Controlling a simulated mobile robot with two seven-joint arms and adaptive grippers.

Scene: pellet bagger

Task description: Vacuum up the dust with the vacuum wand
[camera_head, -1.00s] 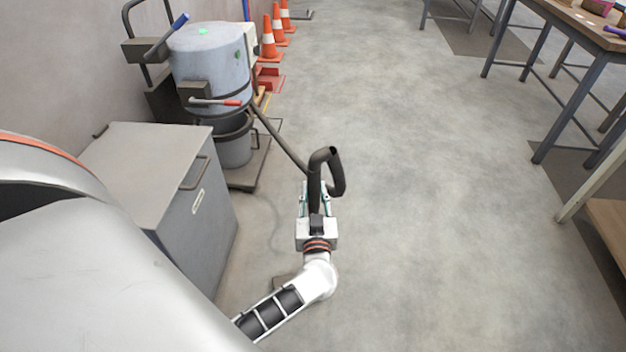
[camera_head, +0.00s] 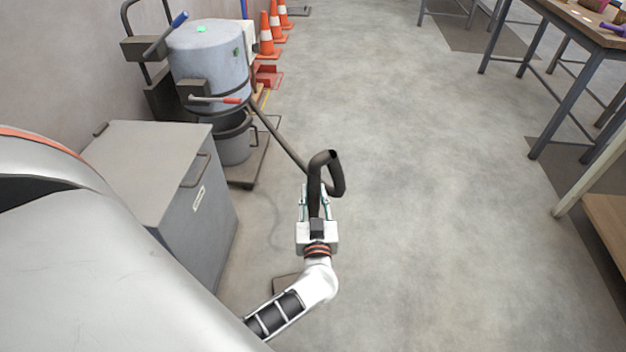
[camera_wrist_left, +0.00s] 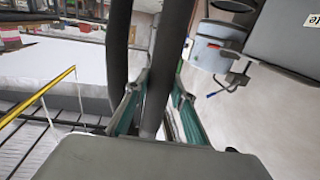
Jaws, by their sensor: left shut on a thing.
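The vacuum wand (camera_head: 314,185) is a dark tube with a curved top. My left gripper (camera_head: 315,208) is shut on it and holds it in front of me, above the bare floor. In the left wrist view the wand (camera_wrist_left: 167,60) passes between the teal-lined fingers of the gripper (camera_wrist_left: 155,105). A dark hose (camera_head: 280,138) runs from the wand to the grey drum-shaped vacuum (camera_head: 208,65) at the upper left. The wand's lower end is hidden by the gripper. I cannot make out any dust. My right gripper is not in view.
A grey box with a handle (camera_head: 150,170) stands close on the left. Orange cones (camera_head: 267,35) stand by the wall behind the vacuum. A workbench (camera_head: 585,25) is at the upper right, and a shelf edge (camera_head: 608,225) is at the right. The floor in the middle is clear.

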